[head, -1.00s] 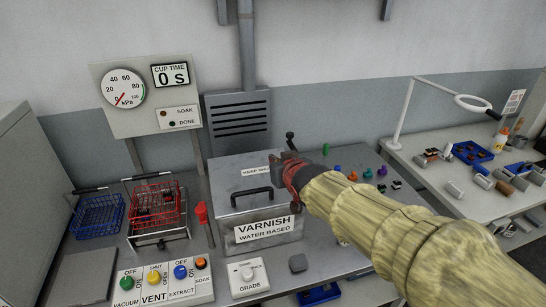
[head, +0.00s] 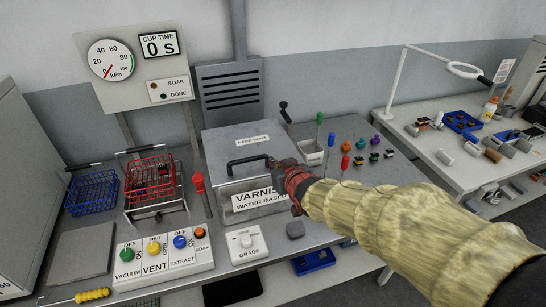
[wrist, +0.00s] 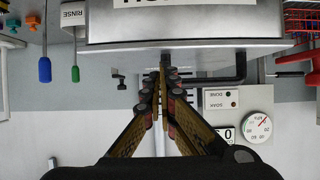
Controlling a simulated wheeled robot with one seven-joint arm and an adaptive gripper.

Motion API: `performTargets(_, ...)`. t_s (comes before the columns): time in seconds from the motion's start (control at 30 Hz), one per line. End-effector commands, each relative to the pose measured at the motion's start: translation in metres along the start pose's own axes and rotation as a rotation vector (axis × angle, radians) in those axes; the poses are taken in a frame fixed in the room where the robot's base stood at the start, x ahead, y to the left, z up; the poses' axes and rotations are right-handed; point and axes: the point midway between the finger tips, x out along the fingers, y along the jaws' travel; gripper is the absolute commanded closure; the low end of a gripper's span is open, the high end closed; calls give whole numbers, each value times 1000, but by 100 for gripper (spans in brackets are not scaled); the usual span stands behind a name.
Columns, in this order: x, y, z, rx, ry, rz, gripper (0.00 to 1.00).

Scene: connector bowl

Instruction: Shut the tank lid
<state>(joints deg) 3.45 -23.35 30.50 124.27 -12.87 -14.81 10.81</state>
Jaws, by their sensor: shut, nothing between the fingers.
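The varnish tank (head: 262,205) is a grey metal box with a label on its front. Its lid (head: 225,143) has a small label and a black handle (head: 247,161). The lid looks flat on the tank in the head view; I cannot tell whether any gap remains. My gripper (head: 273,163) is shut and empty, over the front right part of the lid by the handle's right end. I cannot tell whether it touches. In the wrist view, the closed fingers (wrist: 162,78) point at the lid's edge, with the handle (wrist: 238,70) beside them.
A red basket (head: 152,178) on a stand and a blue basket (head: 92,192) stand left of the tank. A red lever (head: 198,183) is close to its left side. A white cup (head: 311,153) and upright coloured handles stand to the right. A control panel (head: 163,256) lies in front.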

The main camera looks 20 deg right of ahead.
Motion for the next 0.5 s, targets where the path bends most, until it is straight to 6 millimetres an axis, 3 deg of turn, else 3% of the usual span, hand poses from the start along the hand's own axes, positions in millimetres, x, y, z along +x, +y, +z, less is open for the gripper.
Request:
performTargets(0.03,4,0,11,0,-1,0,100)
performTargets(0.2,11,1,28,0,0,0,100)
performTargets(0.5,15,1,38,1,-2,0,100)
